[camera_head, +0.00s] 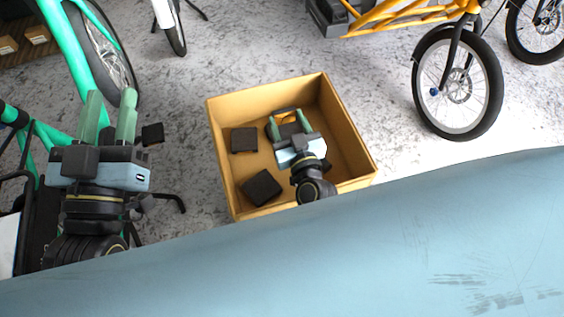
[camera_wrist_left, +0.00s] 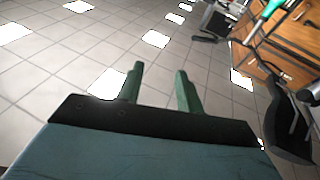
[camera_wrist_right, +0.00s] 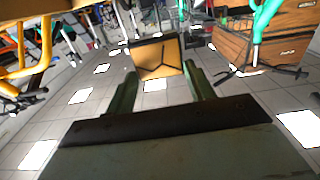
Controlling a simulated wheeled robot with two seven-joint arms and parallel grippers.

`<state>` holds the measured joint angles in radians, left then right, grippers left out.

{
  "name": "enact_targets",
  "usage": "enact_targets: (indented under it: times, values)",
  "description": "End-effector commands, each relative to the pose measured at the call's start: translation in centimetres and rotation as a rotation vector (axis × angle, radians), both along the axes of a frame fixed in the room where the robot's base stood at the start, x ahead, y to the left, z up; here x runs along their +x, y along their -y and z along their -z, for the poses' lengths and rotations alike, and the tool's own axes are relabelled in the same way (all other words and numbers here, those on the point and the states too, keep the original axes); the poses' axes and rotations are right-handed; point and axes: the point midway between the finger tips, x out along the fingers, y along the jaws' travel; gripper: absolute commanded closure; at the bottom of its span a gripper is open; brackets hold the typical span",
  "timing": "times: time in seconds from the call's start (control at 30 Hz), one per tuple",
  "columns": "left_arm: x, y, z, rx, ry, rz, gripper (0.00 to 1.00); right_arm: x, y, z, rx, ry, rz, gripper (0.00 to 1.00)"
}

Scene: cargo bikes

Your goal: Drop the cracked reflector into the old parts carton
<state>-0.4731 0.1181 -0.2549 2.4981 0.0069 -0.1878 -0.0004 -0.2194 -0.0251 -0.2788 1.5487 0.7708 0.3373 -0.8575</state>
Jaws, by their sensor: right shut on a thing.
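The old parts carton (camera_head: 222,176) stands open on the floor in the middle of the head view. My right gripper (camera_head: 288,122) is over the carton's inside, toward its far side, and is shut on the cracked reflector (camera_head: 287,116), an amber piece with a dark edge. In the right wrist view the reflector (camera_wrist_right: 157,55) shows between the fingertips, with dark lines across its face. I cannot tell its height above the carton floor. My left gripper (camera_head: 110,112) is open and empty at the left; its fingers also stand apart in the left wrist view (camera_wrist_left: 158,82).
Two dark blocks (camera_head: 244,140) (camera_head: 262,187) lie in the carton. A small dark piece (camera_head: 152,134) is beside my left gripper. A green bike frame (camera_head: 69,50) stands at the left, a yellow cargo bike (camera_head: 400,18) at the upper right.

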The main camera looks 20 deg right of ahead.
Motion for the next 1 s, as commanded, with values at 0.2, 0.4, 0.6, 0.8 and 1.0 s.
enact_targets:
  times: [0.2,0.4,0.6,0.8,1.0]
  values:
    - [-1.2,0.2,-2.9,-0.064,0.193,0.012,0.64,0.0,0.0,0.9,0.000,0.001,0.000,0.68]
    - [-2.2,-0.1,-4.1,-0.113,0.364,0.011,0.64,0.0,0.0,2.2,0.000,0.001,0.000,0.68]
    - [-3.1,-0.3,-4.8,-0.142,0.464,0.011,0.64,0.0,0.0,2.7,0.000,0.000,0.000,0.68]
    - [-3.3,-0.4,-5.1,-0.150,0.489,0.011,0.64,0.0,0.0,2.7,0.000,0.000,0.000,0.68]
    - [-3.3,-0.4,-5.1,-0.148,0.488,0.010,0.64,0.0,0.0,2.7,0.000,0.000,0.000,0.43]
